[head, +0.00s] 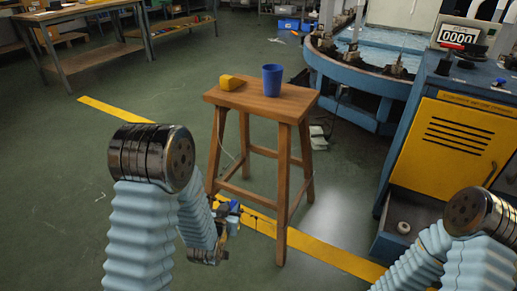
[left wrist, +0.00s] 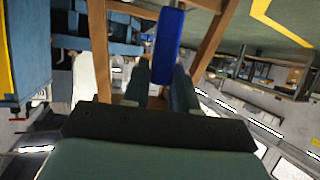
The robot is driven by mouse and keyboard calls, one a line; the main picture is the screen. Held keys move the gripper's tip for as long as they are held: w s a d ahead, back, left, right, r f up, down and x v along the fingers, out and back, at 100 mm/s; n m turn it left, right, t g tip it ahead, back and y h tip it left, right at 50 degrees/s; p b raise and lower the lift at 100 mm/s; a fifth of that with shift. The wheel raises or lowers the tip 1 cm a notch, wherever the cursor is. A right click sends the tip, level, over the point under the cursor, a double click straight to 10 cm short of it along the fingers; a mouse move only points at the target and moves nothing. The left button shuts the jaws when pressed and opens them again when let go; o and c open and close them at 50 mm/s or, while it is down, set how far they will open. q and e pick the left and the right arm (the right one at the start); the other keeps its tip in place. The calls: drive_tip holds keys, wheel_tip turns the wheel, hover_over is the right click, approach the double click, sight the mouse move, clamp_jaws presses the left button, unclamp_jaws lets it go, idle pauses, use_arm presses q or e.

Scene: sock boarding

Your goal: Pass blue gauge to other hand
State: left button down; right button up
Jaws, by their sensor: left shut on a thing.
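The blue gauge (left wrist: 168,45) shows in the left wrist view as a long blue bar with rounded ends. It stands between the two fingertips of my left gripper (left wrist: 161,84), which is shut on it. In the head view my left gripper (head: 230,214) is low, in front of the wooden stool's left legs. Only a small blue part of the gauge (head: 234,207) shows there. My right arm enters at the lower right of the head view, but its gripper is out of the picture.
A blue machine with a yellow door (head: 450,140) stands at the right. A workbench (head: 85,14) is at the back left. The green floor at the left is clear.

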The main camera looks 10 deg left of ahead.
drive_tip(key=shift+c, duration=0.6)
drive_tip(key=shift+w+a+r, duration=0.1)
drive_tip(key=shift+w+r, duration=0.1)
drive_tip(key=shift+w, duration=0.1)
drive_tip(key=shift+c, duration=1.1)
drive_tip(key=w+a+r+n+t+y, duration=0.1)
drive_tip(key=w+a+r+n+t, duration=0.2)
drive_tip(key=r, duration=0.6)
drive_tip(key=w+a+r+n+t+y, duration=0.1)
drive_tip(key=w+a+r+n+y, duration=0.1)
drive_tip(key=w+r+n, duration=0.45)
drive_tip(key=w+a+r+n+t+y, duration=0.1)
drive_tip(key=w+a+r+n+t, duration=0.15)
drive_tip(key=r, duration=0.85)
use_arm(q)
drive_tip(key=s+d+r+m+g+h, duration=0.1)
drive_tip(key=s+d+r+m+h, duration=0.1)
drive_tip(key=d, duration=0.5)
drive_tip(key=s+d+r+m+g+h, duration=0.2)
drive_tip(key=d+r+m+h, duration=0.3)
drive_tip(key=d, duration=0.3)
drive_tip(key=shift+r+m+h, duration=0.15)
drive_tip(key=shift+m+h, duration=0.45)
drive_tip(key=shift+h, duration=0.2)
use_arm(e)
drive_tip(key=x, duration=1.2)
drive_tip(key=shift+s+a, duration=0.3)
